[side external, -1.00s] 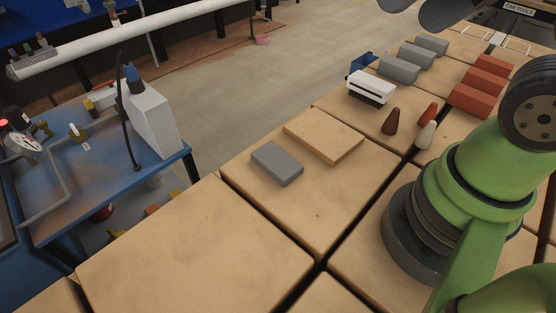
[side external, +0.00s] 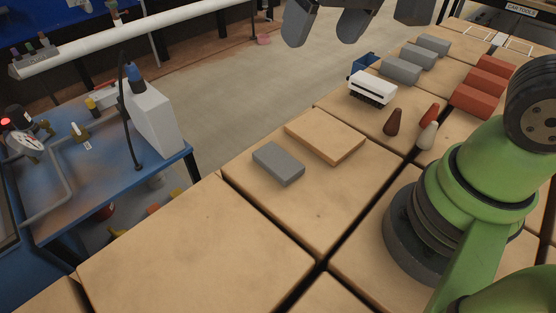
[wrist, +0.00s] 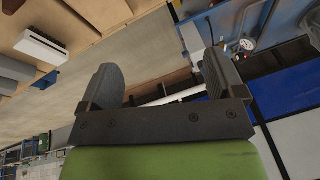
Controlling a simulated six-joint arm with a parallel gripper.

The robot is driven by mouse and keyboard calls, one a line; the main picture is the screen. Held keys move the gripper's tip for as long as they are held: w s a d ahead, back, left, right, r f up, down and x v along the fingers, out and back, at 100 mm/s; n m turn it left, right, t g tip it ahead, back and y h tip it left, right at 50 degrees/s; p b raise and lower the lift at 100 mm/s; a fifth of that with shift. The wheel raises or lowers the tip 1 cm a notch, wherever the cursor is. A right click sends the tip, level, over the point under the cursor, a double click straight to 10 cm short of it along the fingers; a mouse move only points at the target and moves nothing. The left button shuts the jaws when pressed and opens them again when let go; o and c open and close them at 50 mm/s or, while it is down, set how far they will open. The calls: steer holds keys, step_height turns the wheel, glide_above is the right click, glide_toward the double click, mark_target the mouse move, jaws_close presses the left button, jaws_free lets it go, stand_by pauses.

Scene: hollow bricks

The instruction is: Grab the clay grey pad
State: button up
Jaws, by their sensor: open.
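A flat grey pad (side external: 278,163) lies on the light wooden tabletop, just left of a thin tan board (side external: 324,136). My gripper (side external: 325,28) is at the top of the side view, high above the surface and well away from the pad. Only the lower part of it shows there. In the wrist view my gripper (wrist: 160,78) has its two dark fingers spread wide with nothing between them. The grey pad cannot be made out in the wrist view.
A blue bench (side external: 75,180) with equipment stands at left. The tabletop in front of the pad is clear.

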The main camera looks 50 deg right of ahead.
steer(key=w+a+f+n+g, duration=0.1)
steer(key=w+a+f+g, duration=0.1)
steer(key=w+f, duration=0.5)
steer(key=n+g+h, duration=0.1)
steer(key=g, duration=0.1)
glide_above(278, 159)
steer(key=f, duration=1.2)
steer(key=shift+w+a+f, duration=0.15)
steer(key=shift+a+f, duration=0.1)
steer(key=shift+f, duration=0.05)
steer(key=shift+d+f, duration=0.2)
steer(key=shift+f, duration=2.95)
steer(key=shift+c, duration=0.4)
steer(key=c, duration=1)
